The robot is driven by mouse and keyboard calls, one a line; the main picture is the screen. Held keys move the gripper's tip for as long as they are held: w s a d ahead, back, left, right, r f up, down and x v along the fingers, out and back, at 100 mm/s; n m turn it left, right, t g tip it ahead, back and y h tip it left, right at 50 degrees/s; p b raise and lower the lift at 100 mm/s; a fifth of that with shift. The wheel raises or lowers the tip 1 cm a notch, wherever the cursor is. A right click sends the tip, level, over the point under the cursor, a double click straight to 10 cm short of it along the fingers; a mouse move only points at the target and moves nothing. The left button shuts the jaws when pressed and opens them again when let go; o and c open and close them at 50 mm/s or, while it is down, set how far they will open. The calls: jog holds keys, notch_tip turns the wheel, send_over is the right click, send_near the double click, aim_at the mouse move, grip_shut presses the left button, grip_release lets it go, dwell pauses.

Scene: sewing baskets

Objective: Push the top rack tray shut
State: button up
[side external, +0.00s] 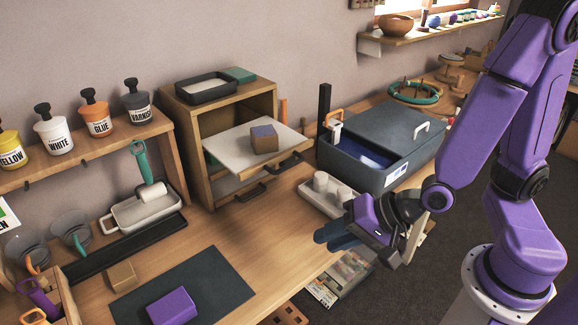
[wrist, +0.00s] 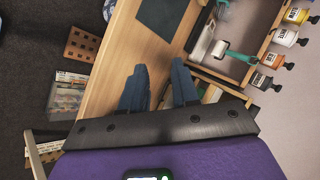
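The wooden rack (side external: 198,150) stands against the wall at the back of the bench. Its top tray (side external: 226,143), a pale board with a dark handle (side external: 291,163) on its front, sticks well out of the rack. A small block with a brown side and a bluish-purple top (side external: 264,139) rests on that tray. The lower tray (side external: 228,183) with its own dark handle (side external: 250,192) is below it. My gripper (side external: 328,238) is to the right of and lower than the trays in the side view, apart from them. Its blue fingers are spread and empty in the wrist view (wrist: 158,75).
A blue-grey toolbox (side external: 375,150) and a white holder with cylinders (side external: 325,196) stand right of the rack. A purple block (side external: 171,307) lies on a dark mat (side external: 225,283), with a wooden block (side external: 122,276) nearby. Bare bench (side external: 275,225) lies before the rack.

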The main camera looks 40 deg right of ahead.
jog(key=w+d+m+t+h, duration=0.3)
jog(key=w+d+m+t, duration=0.2)
jog(key=m, duration=0.1)
jog(key=m+t+h, duration=0.3)
jog(key=m, duration=0.1)
send_near(290, 167)
jog(key=x, duration=1)
jog(key=shift+w+d, duration=0.1)
jog(key=shift+w, duration=0.2)
jog(key=shift+c, duration=0.3)
grip_shut()
